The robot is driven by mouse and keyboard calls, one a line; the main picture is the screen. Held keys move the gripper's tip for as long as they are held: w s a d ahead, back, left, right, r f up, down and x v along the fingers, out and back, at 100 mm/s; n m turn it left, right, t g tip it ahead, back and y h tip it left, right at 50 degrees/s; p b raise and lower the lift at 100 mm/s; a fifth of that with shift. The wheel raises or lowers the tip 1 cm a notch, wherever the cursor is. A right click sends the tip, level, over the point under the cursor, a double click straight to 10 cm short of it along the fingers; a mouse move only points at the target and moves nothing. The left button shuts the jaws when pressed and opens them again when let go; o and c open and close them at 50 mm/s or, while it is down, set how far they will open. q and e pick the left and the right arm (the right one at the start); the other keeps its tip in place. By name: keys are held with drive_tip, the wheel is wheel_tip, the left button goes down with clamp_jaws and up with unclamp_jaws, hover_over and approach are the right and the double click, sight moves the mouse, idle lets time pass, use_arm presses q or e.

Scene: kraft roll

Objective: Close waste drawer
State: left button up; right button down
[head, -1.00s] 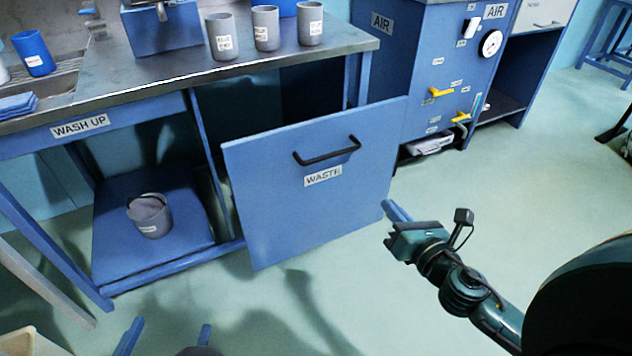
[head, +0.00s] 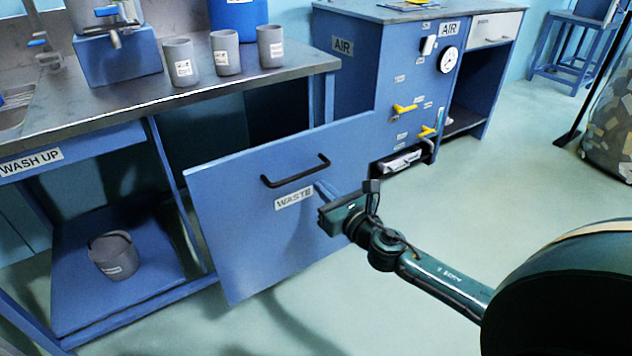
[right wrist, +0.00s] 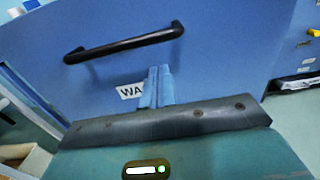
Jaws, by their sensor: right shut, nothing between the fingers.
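The waste drawer has a blue front panel (head: 235,215) with a black bar handle (head: 296,171) and a WASTE label (head: 293,199). It stands pulled out from under the steel counter. My right gripper (head: 322,188) is shut and empty, its blue fingers at the drawer front just right of the label and below the handle. In the right wrist view the shut fingers (right wrist: 157,86) cover part of the label, with the handle (right wrist: 122,42) above them. I cannot tell whether the fingertips touch the panel. My left gripper is not in view.
Grey cups (head: 226,53) stand on the counter (head: 150,100) above. A grey bin (head: 113,255) sits on the low shelf at left. The blue AIR cabinet (head: 350,55) with yellow valve handles (head: 405,109) stands behind right.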

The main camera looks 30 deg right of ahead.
drive_tip(key=shift+w+a, duration=0.15)
drive_tip(key=shift+w, duration=1.55)
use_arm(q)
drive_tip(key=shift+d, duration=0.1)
